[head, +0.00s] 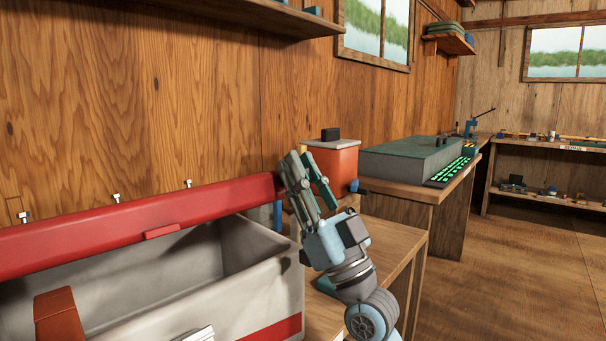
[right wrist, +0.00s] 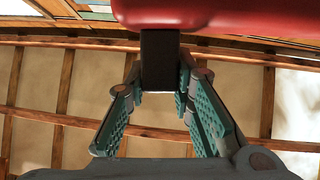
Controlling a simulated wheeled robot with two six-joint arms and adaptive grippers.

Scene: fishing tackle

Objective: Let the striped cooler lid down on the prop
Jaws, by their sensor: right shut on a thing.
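The cooler's red lid (head: 120,227) is raised above its pale body (head: 262,288), which has a red stripe; the inside shows. The lid's underside also shows at the top of the right wrist view (right wrist: 230,18). My right gripper (head: 292,165) is at the lid's right end. In the right wrist view, its fingers (right wrist: 163,80) are shut on a dark bar (right wrist: 159,58) that sticks out from the lid. An orange-brown block (head: 58,315) stands at the cooler's near left; I cannot tell whether it is the prop. My left gripper is out of view.
An orange box with a pale top (head: 333,165) stands behind my right gripper. A grey-green case (head: 415,158) lies on the bench to the right. The plank wall (head: 130,100) is close behind the cooler. Open floor (head: 520,270) lies at right.

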